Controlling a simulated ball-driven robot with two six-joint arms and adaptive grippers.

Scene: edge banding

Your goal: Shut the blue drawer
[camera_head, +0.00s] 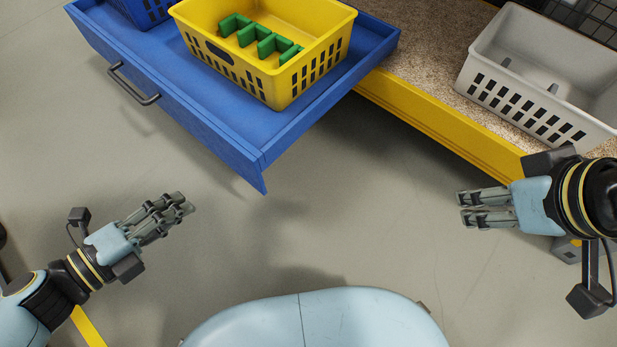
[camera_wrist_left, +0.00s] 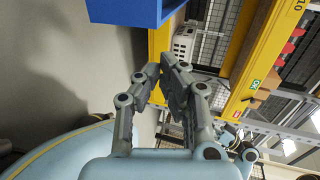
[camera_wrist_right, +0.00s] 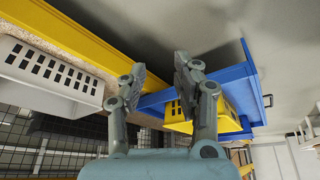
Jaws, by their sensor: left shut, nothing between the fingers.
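The blue drawer (camera_head: 190,112) is pulled out from the yellow-edged shelf unit at the upper left of the head view. A dark bar handle (camera_head: 133,86) is on its front. A yellow basket (camera_head: 290,82) with green parts (camera_head: 258,38) inside sits in the drawer. My left gripper (camera_head: 188,203) is shut and empty, below the drawer front in the picture and apart from it. My right gripper (camera_head: 464,208) is open and empty, to the right of the drawer. The drawer also shows in the left wrist view (camera_wrist_left: 125,10) and right wrist view (camera_wrist_right: 237,80).
A blue basket (camera_head: 143,10) is partly cut off at the drawer's far left. A grey-white basket (camera_head: 540,85) stands on the speckled shelf top at the right, behind its yellow edge (camera_head: 450,122). The floor between my grippers is clear.

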